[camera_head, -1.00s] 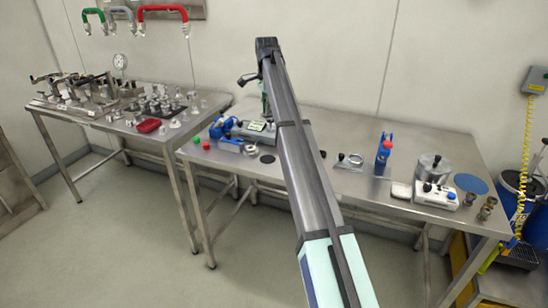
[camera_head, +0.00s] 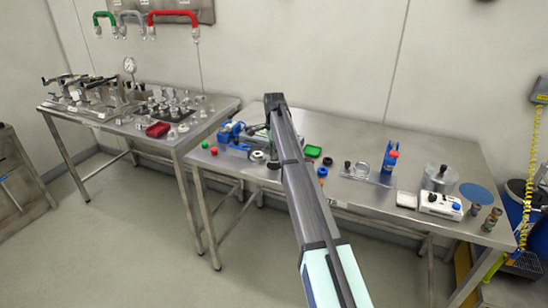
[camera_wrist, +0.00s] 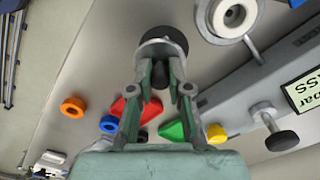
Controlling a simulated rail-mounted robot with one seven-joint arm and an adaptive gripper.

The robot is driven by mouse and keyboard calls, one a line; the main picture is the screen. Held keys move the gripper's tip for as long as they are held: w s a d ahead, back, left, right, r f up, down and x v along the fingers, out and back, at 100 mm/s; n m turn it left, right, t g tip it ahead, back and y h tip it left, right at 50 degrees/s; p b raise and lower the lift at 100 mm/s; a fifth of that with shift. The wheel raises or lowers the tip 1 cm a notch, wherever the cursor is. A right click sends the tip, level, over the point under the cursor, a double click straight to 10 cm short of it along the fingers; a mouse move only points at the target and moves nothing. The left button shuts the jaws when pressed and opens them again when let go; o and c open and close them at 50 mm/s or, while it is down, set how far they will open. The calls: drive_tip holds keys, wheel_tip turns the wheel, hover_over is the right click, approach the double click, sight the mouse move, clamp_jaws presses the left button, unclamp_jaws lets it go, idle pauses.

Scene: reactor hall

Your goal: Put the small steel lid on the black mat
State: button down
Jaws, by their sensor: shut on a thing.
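My gripper (camera_wrist: 159,66) is shut on the black knob of the small steel lid (camera_wrist: 151,49) in the wrist view. The lid's grey rim shows just past the fingertips. The round black mat (camera_wrist: 178,40) shows right behind the lid, which overlaps part of it. I cannot tell whether the lid touches the mat or hangs above it. In the head view the mat (camera_head: 273,164) is a small dark disc at the table's front, left of my arm. My arm hides the gripper and lid there.
A steel holder with a white ring (camera_wrist: 232,16) stands close to the mat. A grey device with a label (camera_wrist: 270,85) lies to the right. Orange, red, blue, green and yellow pieces lie near the fingers.

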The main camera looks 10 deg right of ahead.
drive_tip(key=shift+f, duration=1.25)
drive_tip(key=shift+f, duration=0.1)
drive_tip(key=c, duration=1.1)
unclamp_jaws()
wheel_tip(320, 180, up, 12)
drive_tip(key=shift+r+b, duration=0.1)
drive_tip(key=shift+b, duration=0.9)
